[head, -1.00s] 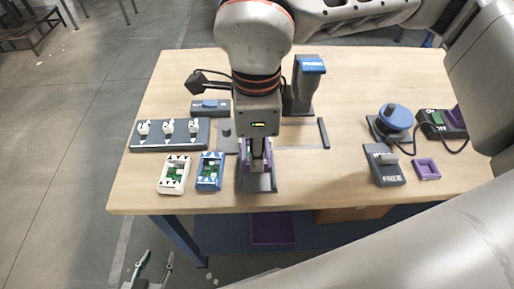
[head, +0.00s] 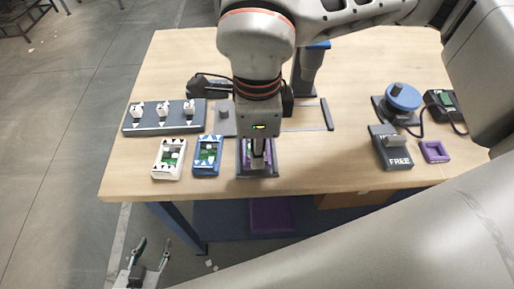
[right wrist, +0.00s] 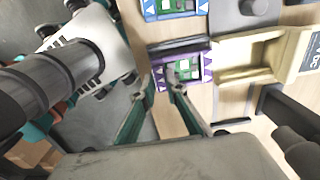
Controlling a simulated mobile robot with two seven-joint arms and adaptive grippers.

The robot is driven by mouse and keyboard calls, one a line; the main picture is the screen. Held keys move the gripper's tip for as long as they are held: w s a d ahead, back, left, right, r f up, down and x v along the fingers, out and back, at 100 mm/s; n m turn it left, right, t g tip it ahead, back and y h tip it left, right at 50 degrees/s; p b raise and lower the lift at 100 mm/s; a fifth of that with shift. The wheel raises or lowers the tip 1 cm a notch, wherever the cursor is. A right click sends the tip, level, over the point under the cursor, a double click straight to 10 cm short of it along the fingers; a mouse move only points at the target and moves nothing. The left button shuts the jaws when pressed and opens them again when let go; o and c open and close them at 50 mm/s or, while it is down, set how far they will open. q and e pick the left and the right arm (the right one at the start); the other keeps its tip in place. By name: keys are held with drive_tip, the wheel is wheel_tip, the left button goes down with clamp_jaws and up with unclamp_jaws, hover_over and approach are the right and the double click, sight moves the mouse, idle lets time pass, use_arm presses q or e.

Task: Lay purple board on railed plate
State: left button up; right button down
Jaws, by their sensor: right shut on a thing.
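The purple board (head: 246,152) is at the middle of the table's front part, mostly hidden behind my right gripper (head: 258,163). The right gripper points down and is shut on the board. The dark railed plate (head: 258,173) shows directly below it; whether the board touches it, I cannot tell. In the right wrist view, the purple-edged board with its green circuit (right wrist: 185,72) is at the teal fingertips of the right gripper (right wrist: 163,88). My left gripper (head: 150,258) is open and empty, low at the left, off the table's front edge.
A blue-framed board (head: 208,156) and a white-framed board (head: 169,158) lie left of the plate. Behind them is a dark three-switch panel (head: 163,117). At right are a blue knob (head: 403,97), a grey "FREE" block (head: 391,148) and a purple frame (head: 435,152). Bare tabletop lies right of the plate.

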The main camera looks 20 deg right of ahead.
use_arm(q)
drive_tip(key=shift+s+d+f, duration=0.1)
drive_tip(key=shift+s+f, duration=0.25)
drive_tip(key=shift+f, duration=0.2)
use_arm(e)
drive_tip(key=shift+f, duration=0.1)
idle(0.3)
use_arm(q)
drive_tip(key=shift+s+f+b, duration=0.25)
drive_tip(key=shift+f+b, duration=0.45)
use_arm(e)
drive_tip(key=shift+f, duration=0.5)
idle(0.4)
drive_tip(key=c, duration=1.5)
unclamp_jaws()
drive_tip(key=shift+r, duration=0.1)
drive_tip(key=shift+r+p, duration=1.5)
drive_tip(key=shift+r, duration=1.45)
use_arm(q)
drive_tip(key=r, duration=0.1)
drive_tip(key=w+r, duration=0.1)
drive_tip(key=r, duration=0.2)
drive_tip(key=shift+w+r, duration=0.15)
drive_tip(key=shift+w, duration=0.15)
